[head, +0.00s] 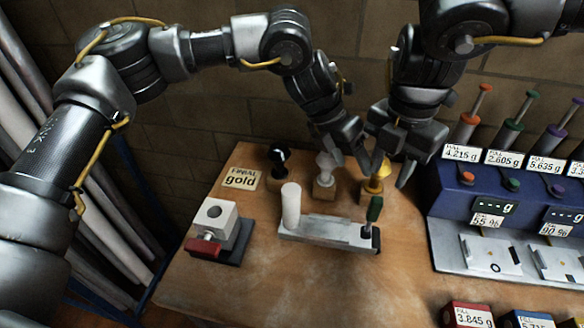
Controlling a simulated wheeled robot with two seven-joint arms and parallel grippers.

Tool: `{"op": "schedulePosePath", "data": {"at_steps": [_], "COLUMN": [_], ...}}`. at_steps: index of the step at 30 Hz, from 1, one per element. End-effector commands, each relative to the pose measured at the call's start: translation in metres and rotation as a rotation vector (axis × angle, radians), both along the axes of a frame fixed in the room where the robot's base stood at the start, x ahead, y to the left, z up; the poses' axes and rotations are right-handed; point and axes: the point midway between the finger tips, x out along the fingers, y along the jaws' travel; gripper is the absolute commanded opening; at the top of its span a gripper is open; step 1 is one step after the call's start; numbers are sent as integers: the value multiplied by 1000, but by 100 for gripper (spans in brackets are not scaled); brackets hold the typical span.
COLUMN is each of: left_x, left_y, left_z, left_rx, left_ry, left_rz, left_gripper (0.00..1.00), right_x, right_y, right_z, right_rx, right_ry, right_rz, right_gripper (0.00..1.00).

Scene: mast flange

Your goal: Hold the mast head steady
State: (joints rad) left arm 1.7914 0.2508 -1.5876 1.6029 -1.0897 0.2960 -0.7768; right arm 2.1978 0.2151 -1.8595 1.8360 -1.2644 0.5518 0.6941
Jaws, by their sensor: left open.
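A white upright post (291,206) stands at the left end of a pale metal bar (325,229), lying on the wooden bench; I take this to be the mast head. A green-handled tool (375,209) stands at the bar's right end. My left gripper (352,152) is open and empty, above and behind the bar, near the silver finial (325,163). My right gripper (393,165) is at the gold finial (382,170) on its wooden block. Its fingers are apart around the finial's top; whether they touch it is unclear. Neither gripper touches the bar.
A black finial (279,156) stands on a block beside a card reading "FINIAL gold" (240,179). A white block with a red clamp (208,235) sits at the left. A blue dispenser rack (500,205) fills the right. The bench front (300,285) is clear.

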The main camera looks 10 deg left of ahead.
Motion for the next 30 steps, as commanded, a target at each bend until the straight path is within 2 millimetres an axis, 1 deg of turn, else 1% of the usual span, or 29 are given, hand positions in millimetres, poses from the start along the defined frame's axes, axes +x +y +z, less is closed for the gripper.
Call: {"op": "schedulePosePath", "data": {"at_steps": [1,3,6,10,14,17,20,23,30], "left_x": [-17,-35,-50,-60,-64,-65,-65,-65,-65], "left_y": [18,44,74,98,108,110,109,109,109], "left_z": [-1,-2,2,8,11,11,6,-4,-47], "left_rx": [105,232,360,455,493,498,496,495,493], "left_ry": [-45,-82,-109,-122,-124,-123,-122,-121,-120], "left_rz": [-118,-255,-376,-454,-483,-487,-486,-487,-486], "left_gripper": [61,61,61,61,61,61,61,61,61], "right_x": [0,0,0,0,0,0,0,0,0], "right_y": [0,0,0,0,0,0,0,0,0], "right_z": [0,0,0,0,0,0,0,0,0], "right_rx": [0,0,0,0,0,0,0,0,0], "right_ry": [0,0,0,0,0,0,0,0,0], "right_rz": [0,0,0,-1,-1,-1,-1,-1,0], "right_gripper": [36,36,36,36,36,36,36,36,36]}}
